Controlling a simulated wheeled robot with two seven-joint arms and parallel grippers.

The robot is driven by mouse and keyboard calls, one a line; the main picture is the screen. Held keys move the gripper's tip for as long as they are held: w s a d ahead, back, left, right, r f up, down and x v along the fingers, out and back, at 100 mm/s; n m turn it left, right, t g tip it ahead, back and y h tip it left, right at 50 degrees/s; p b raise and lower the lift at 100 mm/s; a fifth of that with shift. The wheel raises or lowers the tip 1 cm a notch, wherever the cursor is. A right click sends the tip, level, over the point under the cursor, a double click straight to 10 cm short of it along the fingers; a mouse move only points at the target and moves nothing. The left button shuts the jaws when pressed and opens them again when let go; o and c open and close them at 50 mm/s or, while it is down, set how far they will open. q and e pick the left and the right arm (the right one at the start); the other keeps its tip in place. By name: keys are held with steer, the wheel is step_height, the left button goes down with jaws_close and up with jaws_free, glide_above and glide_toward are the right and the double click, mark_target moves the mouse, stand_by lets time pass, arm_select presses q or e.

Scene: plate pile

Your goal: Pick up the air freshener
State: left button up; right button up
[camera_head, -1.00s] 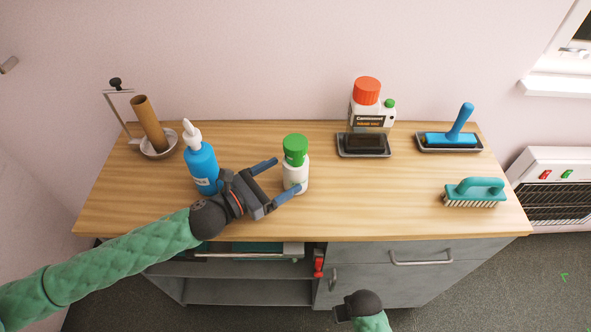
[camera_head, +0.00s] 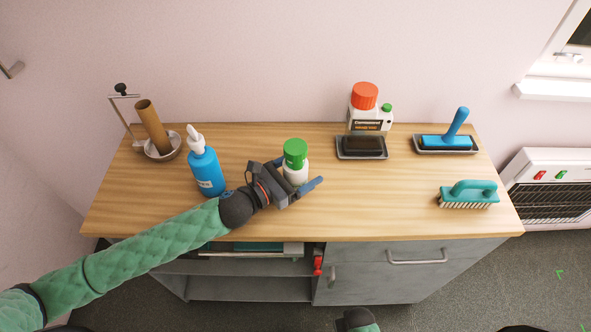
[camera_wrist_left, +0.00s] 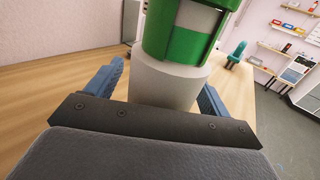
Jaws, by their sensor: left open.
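The air freshener, taken to be the white bottle with a green cap (camera_head: 295,155), stands upright on the wooden counter (camera_head: 400,205). My left gripper (camera_head: 297,174) is open with its blue fingers on either side of the bottle's lower body. In the left wrist view the white body (camera_wrist_left: 168,82) sits between the two fingers, with a gap visible on both sides. The gripper hides the bottle's base in the head view. Of my right arm only a small part shows at the bottom edge; its jaws cannot be made out.
A blue bottle with a white nozzle (camera_head: 206,172) stands close to the left wrist. A cardboard tube in a bowl (camera_head: 153,127) is at the back left. A red-capped container (camera_head: 364,108), a blue-handled tool (camera_head: 456,125) and a teal brush (camera_head: 470,191) are to the right.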

mark_target(302, 160)
arm_select(q)
steer(key=shift+d, duration=0.1)
steer(key=c, duration=1.2)
arm_select(e)
steer(key=shift+f, duration=0.15)
arm_select(q)
steer(key=shift+r, duration=0.15)
steer(key=shift+r+b, duration=0.35)
steer(key=shift+r, duration=0.3)
step_height(302, 160, up, 2)
steer(key=shift+w+r+b, duration=0.1)
steer(key=shift+b, duration=0.2)
steer(key=shift+s+d+r+b, duration=0.4)
steer(key=shift+s+d+r, duration=0.75)
steer(key=shift+d, duration=0.5)
steer(key=shift+s+d+r+b, duration=0.35)
steer(key=shift+s+d+r, duration=0.8)
steer(key=shift+d, duration=0.45)
steer(key=shift+s+d+r+b, duration=0.4)
steer(key=shift+s+d+r, duration=0.5)
steer(key=shift+d+r, duration=0.6)
arm_select(e)
step_height(302, 160, up, 13)
steer(key=w+a, duration=0.2)
steer(key=w, duration=0.1)
arm_select(q)
steer(key=shift+d+f, duration=0.15)
steer(key=shift+f, duration=0.05)
